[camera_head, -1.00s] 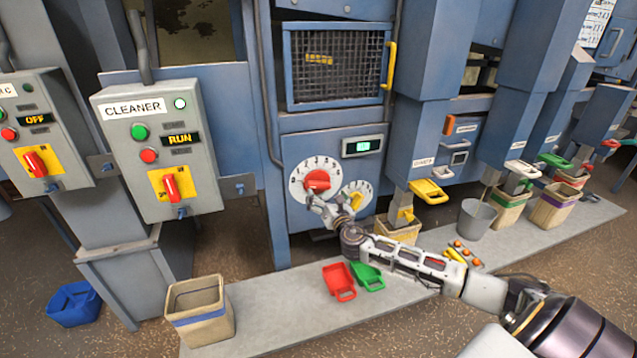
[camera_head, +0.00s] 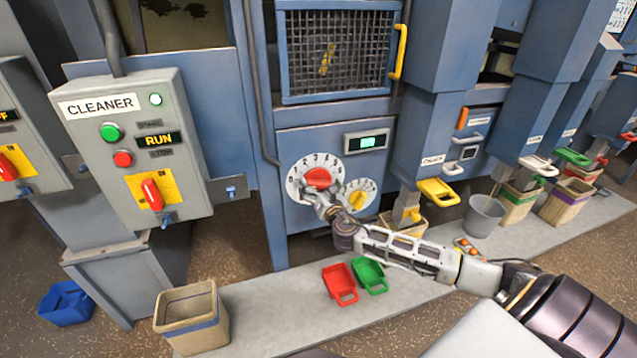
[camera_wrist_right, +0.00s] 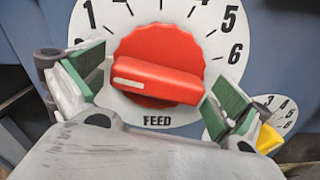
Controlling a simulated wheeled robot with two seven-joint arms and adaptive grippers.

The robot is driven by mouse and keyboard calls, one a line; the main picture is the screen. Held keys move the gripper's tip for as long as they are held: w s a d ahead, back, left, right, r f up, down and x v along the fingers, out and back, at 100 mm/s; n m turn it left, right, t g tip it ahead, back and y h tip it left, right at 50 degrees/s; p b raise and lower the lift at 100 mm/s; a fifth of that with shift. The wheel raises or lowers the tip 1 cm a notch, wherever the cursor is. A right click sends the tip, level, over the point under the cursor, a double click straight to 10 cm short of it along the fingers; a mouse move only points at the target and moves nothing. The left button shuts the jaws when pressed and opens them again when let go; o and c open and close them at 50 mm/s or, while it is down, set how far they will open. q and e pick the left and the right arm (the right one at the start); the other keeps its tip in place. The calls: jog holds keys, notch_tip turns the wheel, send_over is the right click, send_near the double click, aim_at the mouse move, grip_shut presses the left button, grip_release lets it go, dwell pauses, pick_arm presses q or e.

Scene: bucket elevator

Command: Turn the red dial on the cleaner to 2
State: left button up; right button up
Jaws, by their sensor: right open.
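The red dial (camera_head: 317,178) sits on a white round face marked FEED on the blue cleaner panel. In the right wrist view the red dial (camera_wrist_right: 160,60) fills the middle. The white mark on its bar points left, below the 1; the scale there is hidden by a finger. My right gripper (camera_head: 315,200) is at the dial's lower edge in the head view. In the wrist view the open right gripper (camera_wrist_right: 157,86) has its green-padded fingers on either side of the dial, with gaps to the bar. My left gripper is not in view.
A smaller dial with a yellow knob (camera_head: 357,199) is just right of and below the red one. A green display (camera_head: 367,142) is above. The CLEANER control box (camera_head: 135,150) reads RUN. Red (camera_head: 339,284) and green (camera_head: 369,275) scoops lie on the ledge below.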

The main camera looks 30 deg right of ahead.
dwell(0.3)
jog(key=shift+c, duration=0.6)
jog(key=c, duration=0.8)
